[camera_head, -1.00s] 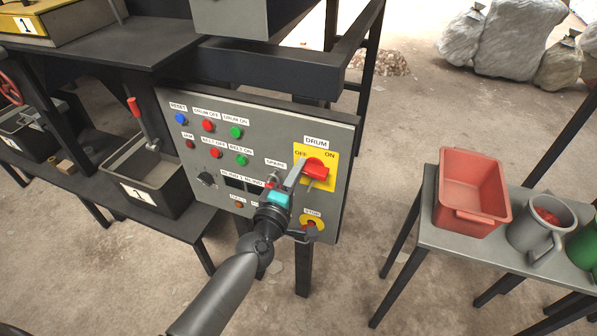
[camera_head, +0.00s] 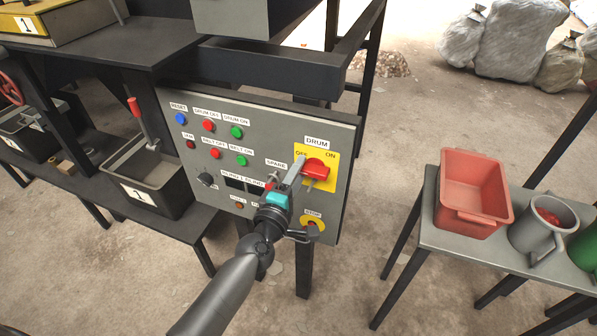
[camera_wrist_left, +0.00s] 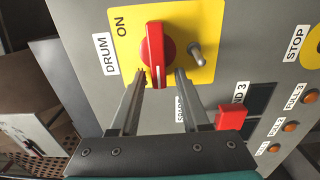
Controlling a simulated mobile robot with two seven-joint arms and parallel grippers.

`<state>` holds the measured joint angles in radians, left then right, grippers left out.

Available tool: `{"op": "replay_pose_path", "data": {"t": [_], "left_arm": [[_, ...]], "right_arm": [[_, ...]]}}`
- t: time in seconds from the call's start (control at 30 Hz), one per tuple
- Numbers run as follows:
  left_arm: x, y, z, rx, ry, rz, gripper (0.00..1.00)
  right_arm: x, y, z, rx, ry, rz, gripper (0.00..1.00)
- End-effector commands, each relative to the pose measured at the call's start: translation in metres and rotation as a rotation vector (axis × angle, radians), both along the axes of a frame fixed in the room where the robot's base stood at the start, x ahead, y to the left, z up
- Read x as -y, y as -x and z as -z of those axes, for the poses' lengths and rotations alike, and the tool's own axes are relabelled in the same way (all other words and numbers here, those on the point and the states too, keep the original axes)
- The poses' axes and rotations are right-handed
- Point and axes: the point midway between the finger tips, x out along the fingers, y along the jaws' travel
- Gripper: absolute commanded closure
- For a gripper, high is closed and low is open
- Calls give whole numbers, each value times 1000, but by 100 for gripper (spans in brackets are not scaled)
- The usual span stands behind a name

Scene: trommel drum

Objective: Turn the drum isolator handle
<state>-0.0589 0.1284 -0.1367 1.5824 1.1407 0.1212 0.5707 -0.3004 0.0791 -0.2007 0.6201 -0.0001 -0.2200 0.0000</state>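The red drum isolator handle (camera_head: 317,168) sits on a yellow plate (camera_head: 330,181) marked OFF and ON, at the right of the grey control panel. In the left wrist view the handle (camera_wrist_left: 154,50) stands upright in the picture, its white-marked end towards my gripper. My left gripper (camera_wrist_left: 160,76) is open, with one finger on each side of that end. In the head view the left gripper (camera_head: 304,174) reaches the handle's left side. I cannot tell whether the fingers touch it. The OFF label is hidden in the wrist view. My right gripper is not in view.
A metal peg (camera_wrist_left: 197,52) stands out beside the handle. A table (camera_head: 436,237) with a red bin (camera_head: 472,222) stands at the right.

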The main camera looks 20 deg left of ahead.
Motion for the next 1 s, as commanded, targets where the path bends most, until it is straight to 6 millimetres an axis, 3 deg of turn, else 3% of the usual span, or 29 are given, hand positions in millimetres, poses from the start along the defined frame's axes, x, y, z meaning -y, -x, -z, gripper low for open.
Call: {"op": "replay_pose_path", "data": {"t": [0.3,0.47,1.0], "left_arm": [[0,1,0,0,-3,0,49],[0,13,1,-1,-3,0,49],[-3,106,1,-3,-2,2,49]], "right_arm": [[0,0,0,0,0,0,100],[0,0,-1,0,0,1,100],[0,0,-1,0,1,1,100]]}}
